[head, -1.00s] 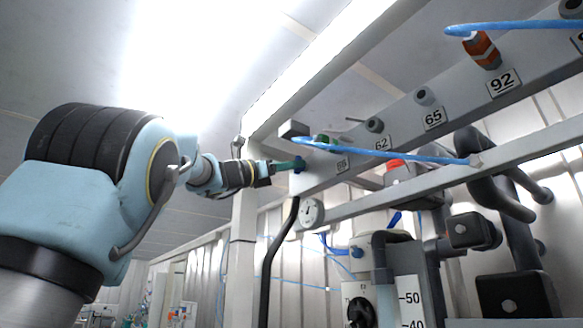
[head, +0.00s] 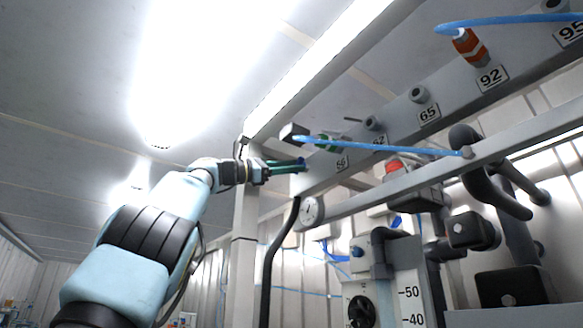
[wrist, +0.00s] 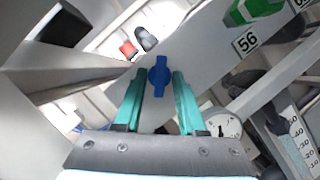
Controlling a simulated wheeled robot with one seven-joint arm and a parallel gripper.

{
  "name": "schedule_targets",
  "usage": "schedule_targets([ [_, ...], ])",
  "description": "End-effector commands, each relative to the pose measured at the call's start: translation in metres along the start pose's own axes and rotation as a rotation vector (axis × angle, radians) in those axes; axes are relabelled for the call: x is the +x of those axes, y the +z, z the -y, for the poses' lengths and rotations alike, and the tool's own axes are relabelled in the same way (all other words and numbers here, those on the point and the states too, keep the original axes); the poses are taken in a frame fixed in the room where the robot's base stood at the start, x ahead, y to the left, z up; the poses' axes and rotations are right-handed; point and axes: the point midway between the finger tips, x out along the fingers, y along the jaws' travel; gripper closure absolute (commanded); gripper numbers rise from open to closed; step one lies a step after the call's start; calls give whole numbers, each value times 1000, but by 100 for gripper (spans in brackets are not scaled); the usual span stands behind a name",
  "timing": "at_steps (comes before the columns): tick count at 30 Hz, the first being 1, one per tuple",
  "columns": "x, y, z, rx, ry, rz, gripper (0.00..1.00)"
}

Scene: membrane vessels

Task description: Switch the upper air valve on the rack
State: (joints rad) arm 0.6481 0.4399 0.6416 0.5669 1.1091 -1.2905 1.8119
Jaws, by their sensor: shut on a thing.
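My gripper (wrist: 158,88) is shut on this handle, one finger on each side. In the head view my gripper (head: 299,164) reaches the left end of the beam (head: 318,172), and its fingers mostly hide the blue handle. The handle's base is hidden behind it.
A round gauge (head: 311,211) hangs just below the beam end. A blue hose (head: 390,147) crosses in front of the rack. A green fitting (wrist: 247,11) sits above the label 56 (wrist: 246,41). A black hose (head: 278,245) runs down the post. Free room lies left of the rack.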

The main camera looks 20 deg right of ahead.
Motion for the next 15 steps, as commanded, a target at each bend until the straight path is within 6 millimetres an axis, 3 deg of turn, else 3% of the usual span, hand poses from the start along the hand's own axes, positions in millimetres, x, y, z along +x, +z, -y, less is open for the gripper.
schedule_targets([
  [15,0,-1,1,35,-18,0,100],
])
